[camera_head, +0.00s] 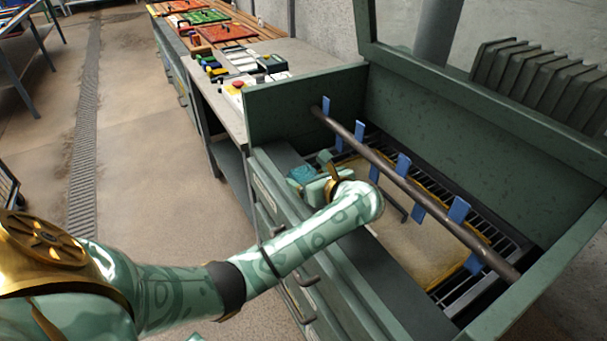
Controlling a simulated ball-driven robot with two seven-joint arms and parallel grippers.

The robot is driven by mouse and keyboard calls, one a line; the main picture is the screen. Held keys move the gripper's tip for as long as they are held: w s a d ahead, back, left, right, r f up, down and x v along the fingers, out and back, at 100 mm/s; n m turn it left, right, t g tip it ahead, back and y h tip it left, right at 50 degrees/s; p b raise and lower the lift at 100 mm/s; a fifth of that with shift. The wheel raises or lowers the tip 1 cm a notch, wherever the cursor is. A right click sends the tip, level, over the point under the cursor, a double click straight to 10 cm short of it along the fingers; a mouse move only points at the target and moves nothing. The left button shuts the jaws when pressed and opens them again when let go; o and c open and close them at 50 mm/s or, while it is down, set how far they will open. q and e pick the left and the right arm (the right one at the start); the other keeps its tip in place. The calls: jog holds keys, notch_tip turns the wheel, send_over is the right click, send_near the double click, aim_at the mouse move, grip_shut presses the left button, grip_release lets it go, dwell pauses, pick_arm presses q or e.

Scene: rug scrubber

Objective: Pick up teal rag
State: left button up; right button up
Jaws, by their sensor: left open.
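The teal rag (301,174) is a small crumpled piece on the dark front ledge of the green scrubber machine. My left arm reaches in from the left, over the machine's front. My left gripper (318,174) is open, close beside the rag on its right. The hand hides part of the view there, and I cannot tell whether a finger touches the rag. My right gripper is not in view.
A dark bar (412,190) with several blue tabs crosses the machine's tub. A tan rug (412,250) with a yellow edge lies on the grate below. A workbench (305,57) with tools stands behind. Open floor (150,130) lies to the left.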

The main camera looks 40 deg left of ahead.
pick_arm(q)
jog(key=shift+w+a+f, duration=0.3)
jog(key=shift+a+f, duration=0.1)
jog(key=shift+a, duration=0.15)
jog(key=shift+s+d+r, duration=0.15)
jog(key=shift+d+r, duration=0.05)
jog(key=shift+d, duration=0.05)
jog(key=shift+c, duration=0.4)
jog(key=shift+a, duration=0.1)
jog(key=c, duration=1)
